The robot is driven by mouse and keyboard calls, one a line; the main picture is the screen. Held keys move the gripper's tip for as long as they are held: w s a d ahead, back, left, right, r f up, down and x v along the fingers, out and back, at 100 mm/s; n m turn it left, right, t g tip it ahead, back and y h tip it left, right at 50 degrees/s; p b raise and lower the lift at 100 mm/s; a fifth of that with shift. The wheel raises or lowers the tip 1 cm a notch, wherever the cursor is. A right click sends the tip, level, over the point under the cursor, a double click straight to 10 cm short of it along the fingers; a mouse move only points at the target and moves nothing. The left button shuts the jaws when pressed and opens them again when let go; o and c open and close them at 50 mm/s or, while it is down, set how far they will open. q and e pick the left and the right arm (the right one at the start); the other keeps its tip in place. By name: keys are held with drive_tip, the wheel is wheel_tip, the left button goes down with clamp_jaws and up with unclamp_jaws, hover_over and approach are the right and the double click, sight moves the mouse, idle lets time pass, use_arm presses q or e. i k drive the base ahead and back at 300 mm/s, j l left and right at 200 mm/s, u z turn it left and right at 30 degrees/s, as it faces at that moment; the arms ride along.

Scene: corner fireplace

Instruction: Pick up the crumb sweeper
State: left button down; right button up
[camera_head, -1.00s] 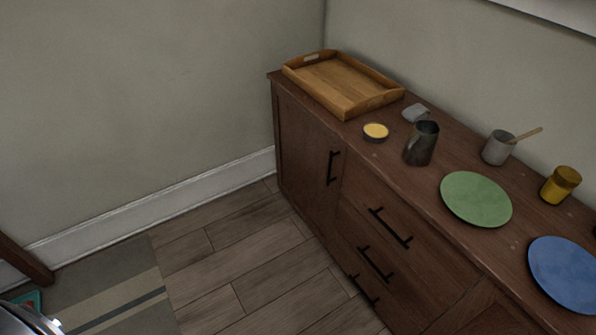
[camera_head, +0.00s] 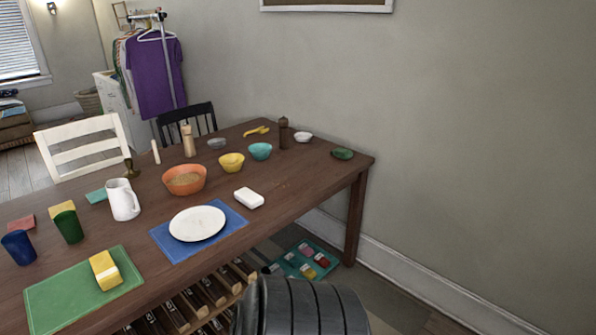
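A small white block with rounded edges (camera_head: 249,197), which looks like the crumb sweeper, lies on the dark wooden table (camera_head: 300,183) just right of the blue placemat (camera_head: 232,220). Small specks like crumbs show on the wood to its right. Neither of my grippers is in view. A dark ribbed part of my own arm shows at the bottom middle, in front of the table's near edge.
A white plate (camera_head: 197,223), orange bowl (camera_head: 184,180), yellow bowl (camera_head: 231,162), teal bowl (camera_head: 260,151) and white pitcher (camera_head: 123,199) stand around the block. Bottles lie in a rack (camera_head: 190,305) under the table. Floor shows right of the table leg (camera_head: 355,218).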

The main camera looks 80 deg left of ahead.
sight(251, 199)
drive_tip(key=u, duration=3.1)
drive_tip(key=i+l+z, duration=0.15)
drive_tip(key=i+l, duration=0.25)
drive_tip(key=i+l+z, duration=0.15)
drive_tip(key=i+l, duration=0.15)
drive_tip(key=i, duration=0.2)
